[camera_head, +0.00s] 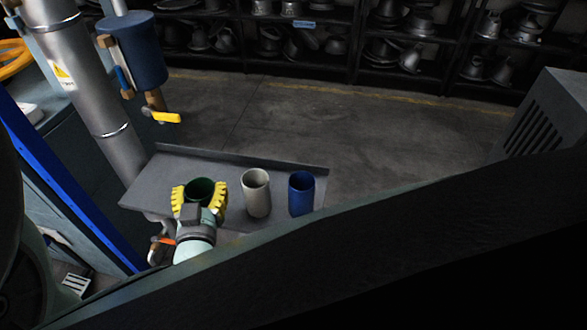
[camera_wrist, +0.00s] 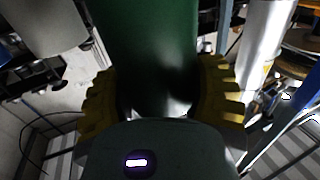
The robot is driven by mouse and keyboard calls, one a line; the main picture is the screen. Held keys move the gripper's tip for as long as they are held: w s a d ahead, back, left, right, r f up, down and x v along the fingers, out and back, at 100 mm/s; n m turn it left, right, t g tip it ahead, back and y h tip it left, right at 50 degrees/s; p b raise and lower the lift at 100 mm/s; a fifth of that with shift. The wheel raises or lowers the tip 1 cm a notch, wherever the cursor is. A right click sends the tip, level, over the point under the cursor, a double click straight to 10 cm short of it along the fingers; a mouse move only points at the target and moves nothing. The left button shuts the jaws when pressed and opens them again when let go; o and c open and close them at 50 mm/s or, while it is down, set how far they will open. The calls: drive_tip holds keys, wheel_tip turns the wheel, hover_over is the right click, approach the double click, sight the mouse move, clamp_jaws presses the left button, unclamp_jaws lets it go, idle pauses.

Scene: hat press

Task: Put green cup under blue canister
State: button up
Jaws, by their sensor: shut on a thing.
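The green cup (camera_head: 200,188) is at the left part of a small grey shelf in the head view. My gripper (camera_head: 199,199) has its yellow fingers on both sides of the cup and is shut on it. The wrist view shows the green cup (camera_wrist: 150,45) upright between the yellow fingers (camera_wrist: 160,98). I cannot tell whether its base touches the shelf. The blue canister (camera_head: 136,52) hangs on the metal column at the upper left, above and left of the cup. A spout with a yellow lever (camera_head: 163,117) sits below it.
A white cup (camera_head: 256,193) and a blue cup (camera_head: 301,192) stand on the grey shelf (camera_head: 165,162), right of my gripper. The metal column (camera_head: 112,135) rises at the shelf's left end. Racks with metal forms (camera_head: 400,35) stand at the back, beyond open floor.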

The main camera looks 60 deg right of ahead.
drive_tip(key=v, duration=0.5)
drive_tip(key=w+d+f+b, duration=0.1)
drive_tip(key=w+d, duration=0.4)
drive_tip(key=w, duration=0.6)
drive_tip(key=w+d+f+b, duration=0.1)
drive_tip(key=w+d+f, duration=0.2)
drive_tip(key=w, duration=0.7)
drive_tip(key=shift+w+d+n+t+y, duration=0.3)
drive_tip(key=shift+w+d+t, duration=0.1)
drive_tip(key=shift+d, duration=0.5)
drive_tip(key=shift+f, duration=0.25)
drive_tip(key=shift+f, duration=0.15)
drive_tip(key=o, duration=1.3)
drive_tip(key=shift+o, duration=0.2)
